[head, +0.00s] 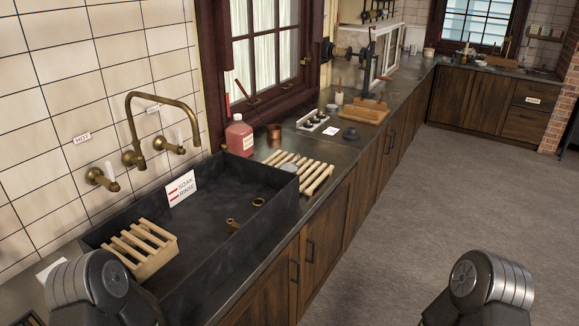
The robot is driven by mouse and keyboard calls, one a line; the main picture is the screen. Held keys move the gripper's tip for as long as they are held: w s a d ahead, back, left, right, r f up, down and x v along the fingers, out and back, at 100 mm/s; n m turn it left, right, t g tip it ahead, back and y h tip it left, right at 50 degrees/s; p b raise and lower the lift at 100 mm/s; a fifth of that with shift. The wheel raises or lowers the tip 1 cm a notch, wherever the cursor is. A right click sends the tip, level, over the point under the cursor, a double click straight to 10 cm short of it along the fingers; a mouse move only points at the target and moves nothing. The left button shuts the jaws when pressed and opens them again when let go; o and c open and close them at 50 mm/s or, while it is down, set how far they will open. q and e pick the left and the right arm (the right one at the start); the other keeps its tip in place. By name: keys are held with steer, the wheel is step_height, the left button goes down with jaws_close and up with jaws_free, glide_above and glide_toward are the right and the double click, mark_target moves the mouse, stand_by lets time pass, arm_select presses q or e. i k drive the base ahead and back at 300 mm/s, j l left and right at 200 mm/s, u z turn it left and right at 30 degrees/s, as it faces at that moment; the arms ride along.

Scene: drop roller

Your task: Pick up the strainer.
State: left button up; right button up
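Two small brass pieces lie in the dark stone sink (190,262). One is a ring (258,202) with a dark centre, near the sink's right end. The other is a small brass fitting (232,224) to its left and nearer to me. I cannot tell for sure which of them is the strainer; both are small. A grey round piece (289,168) lies on the wooden slatted rack (318,176) right of the sink. Only rounded grey links of my two arms show at the bottom left and right. Neither gripper is in view.
A wooden slatted rack (140,247) sits at the sink's left end. A brass tap (133,156) arches over the sink. A sign (181,188) stands at the back wall, and a pink bottle (239,137) behind the sink. The floor (430,210) at right is clear.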

mark_target(291, 168)
steer(key=i+l+u, duration=0.1)
steer(key=i+l, duration=0.2)
steer(key=i+l+u, duration=0.1)
steer(key=i+l, duration=0.2)
steer(key=l, duration=0.2)
steer(key=i+l, duration=0.3)
steer(key=i+l+u, duration=0.15)
steer(key=i+l, duration=0.15)
steer(key=l, duration=0.25)
steer(key=i+l+u, duration=0.1)
steer(key=i+l, duration=0.15)
steer(key=l, duration=0.2)
steer(key=i+l+u, duration=0.1)
steer(key=i+l, duration=0.15)
steer(key=l, duration=0.2)
steer(key=i+l+u, duration=0.1)
steer(key=l, duration=0.4)
steer(key=i+l, duration=0.35)
steer(key=l, duration=0.15)
steer(key=u, duration=0.05)
